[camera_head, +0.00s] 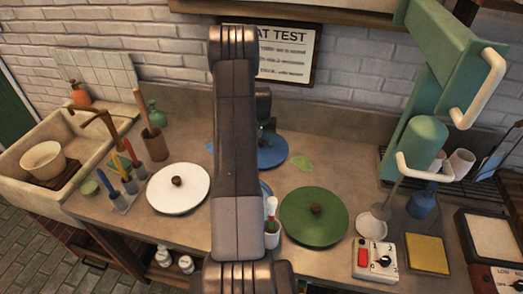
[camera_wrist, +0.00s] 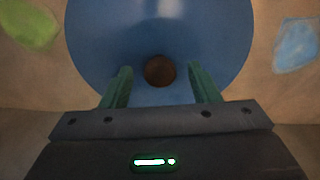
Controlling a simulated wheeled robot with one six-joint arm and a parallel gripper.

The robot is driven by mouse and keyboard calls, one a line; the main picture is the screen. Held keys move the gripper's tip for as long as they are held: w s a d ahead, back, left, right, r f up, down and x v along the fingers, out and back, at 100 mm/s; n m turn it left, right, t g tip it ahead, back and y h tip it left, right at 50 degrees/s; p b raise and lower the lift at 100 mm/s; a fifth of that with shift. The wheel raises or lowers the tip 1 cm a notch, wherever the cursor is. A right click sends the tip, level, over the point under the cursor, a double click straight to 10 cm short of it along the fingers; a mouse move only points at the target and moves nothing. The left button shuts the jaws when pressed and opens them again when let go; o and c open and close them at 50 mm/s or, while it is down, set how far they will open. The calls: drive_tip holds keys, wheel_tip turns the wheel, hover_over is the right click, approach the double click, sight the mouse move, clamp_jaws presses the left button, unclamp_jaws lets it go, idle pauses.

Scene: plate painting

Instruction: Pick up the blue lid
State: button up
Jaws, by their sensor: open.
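The blue lid (camera_wrist: 215,45) fills the middle of the wrist view, a round disc with a brown knob (camera_wrist: 160,70) at its centre. In the head view the blue lid (camera_head: 272,152) lies on the counter near the back wall, partly hidden behind my arm. My gripper (camera_wrist: 160,82) is open, with its two green fingers on either side of the knob and apart from it in the picture. I cannot tell the height of the fingertips over the lid. In the head view my gripper is mostly hidden by my arm.
A white lid (camera_head: 180,190) lies left of my arm and a green lid (camera_head: 314,217) lies right of it. Paint splotches (camera_head: 302,162) mark the counter near the blue lid. A red-and-white switch box (camera_head: 375,259) and a yellow pad (camera_head: 426,254) stand at the front right.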

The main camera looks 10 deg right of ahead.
drive_tip(key=shift+r, duration=0.1)
clamp_jaws()
